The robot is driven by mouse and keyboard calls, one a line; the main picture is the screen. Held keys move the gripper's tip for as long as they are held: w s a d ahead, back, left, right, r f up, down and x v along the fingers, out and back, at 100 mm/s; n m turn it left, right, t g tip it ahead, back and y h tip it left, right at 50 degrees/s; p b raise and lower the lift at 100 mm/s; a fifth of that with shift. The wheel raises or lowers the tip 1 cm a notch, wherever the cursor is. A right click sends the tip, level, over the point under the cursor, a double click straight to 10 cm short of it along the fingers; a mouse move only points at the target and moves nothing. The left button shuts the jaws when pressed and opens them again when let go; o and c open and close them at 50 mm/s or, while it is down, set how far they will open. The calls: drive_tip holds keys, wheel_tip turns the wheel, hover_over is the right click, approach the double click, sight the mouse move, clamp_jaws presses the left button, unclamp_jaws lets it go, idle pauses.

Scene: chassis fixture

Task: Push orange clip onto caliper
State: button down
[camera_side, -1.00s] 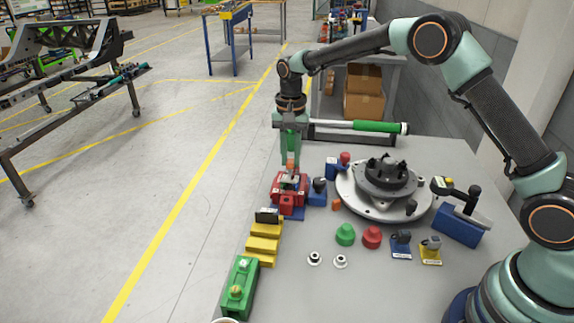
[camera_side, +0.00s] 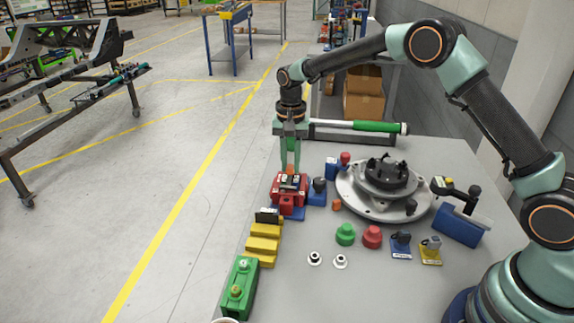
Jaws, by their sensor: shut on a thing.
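My gripper (camera_side: 291,167) points straight down above the red caliper (camera_side: 287,203) at the left edge of the table. It is shut on the orange clip (camera_side: 291,171), which shows as a small orange patch between the fingertips. The clip is at the top of the caliper. I cannot tell whether it touches or is seated. The caliper sits on a blue base and has metallic parts on top, partly hidden by the fingers.
A small orange block (camera_side: 337,204) lies right of the caliper, near the hub disc (camera_side: 350,198). Blue holders with knobs stand close by. Yellow steps (camera_side: 262,246) and a green fixture (camera_side: 238,290) line the front left edge. A green-handled tool (camera_side: 375,127) lies behind.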

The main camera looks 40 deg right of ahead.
drive_tip(key=shift+f, duration=0.75)
idle(0.8)
drive_tip(key=c, duration=1.1)
unclamp_jaws()
drive_tip(key=shift+r, duration=0.1)
drive_tip(key=shift+r, duration=1.45)
drive_tip(key=o, duration=0.6)
